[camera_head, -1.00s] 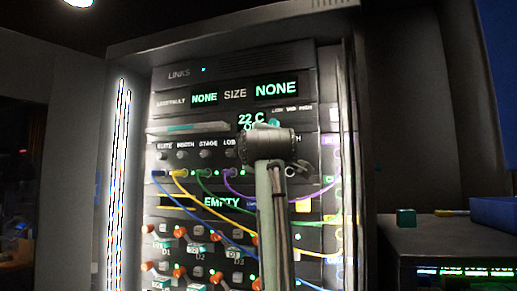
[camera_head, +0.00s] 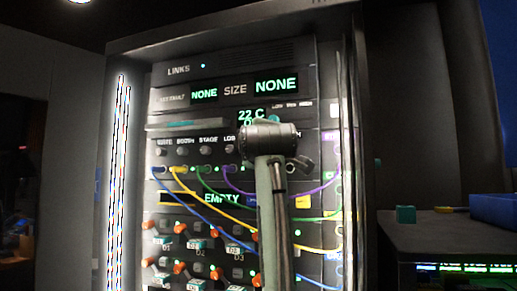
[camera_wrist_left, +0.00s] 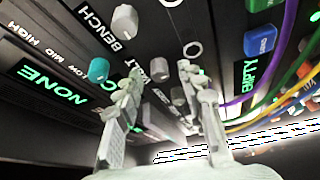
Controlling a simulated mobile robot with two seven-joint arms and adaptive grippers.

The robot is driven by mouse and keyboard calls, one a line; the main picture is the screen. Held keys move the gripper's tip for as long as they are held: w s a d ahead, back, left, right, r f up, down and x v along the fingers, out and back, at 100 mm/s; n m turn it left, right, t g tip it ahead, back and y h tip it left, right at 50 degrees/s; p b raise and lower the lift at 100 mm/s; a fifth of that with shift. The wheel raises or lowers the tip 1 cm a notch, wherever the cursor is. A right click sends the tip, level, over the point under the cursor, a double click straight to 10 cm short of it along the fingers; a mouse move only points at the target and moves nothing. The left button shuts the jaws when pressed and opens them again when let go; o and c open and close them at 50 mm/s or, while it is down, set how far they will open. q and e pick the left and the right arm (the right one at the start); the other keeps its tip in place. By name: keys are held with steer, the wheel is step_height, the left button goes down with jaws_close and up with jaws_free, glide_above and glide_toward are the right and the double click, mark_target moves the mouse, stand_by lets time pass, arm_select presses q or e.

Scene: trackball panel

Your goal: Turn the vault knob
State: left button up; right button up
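The rack panel (camera_head: 190,131) has a row of small knobs labelled Suite, Booth, Stage and Lobby, with its right end behind my left arm. In the left wrist view, the Bench knob (camera_wrist_left: 124,22) is light grey, and a partly covered label ending in "ULT" lies beyond it. My left gripper (camera_wrist_left: 165,90) is open at that label, its two fingers apart and pointing at the panel. A light grey piece between the fingers (camera_wrist_left: 178,97) may be the vault knob; contact cannot be told. In the head view my wrist hides the fingertips. My right gripper is not in view.
Blue, yellow, green and purple cables (camera_head: 245,193) hang across the panel just below the knob row. A teal knob (camera_wrist_left: 98,70) sits close to the left gripper. Orange-tipped switches (camera_head: 150,225) fill the lower panel. A side counter (camera_head: 440,240) stands at right.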

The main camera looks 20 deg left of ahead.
arm_select(q)
steer(key=v, duration=1.1)
steer(key=shift+s, duration=0.3)
steer(key=shift+d+f, duration=0.1)
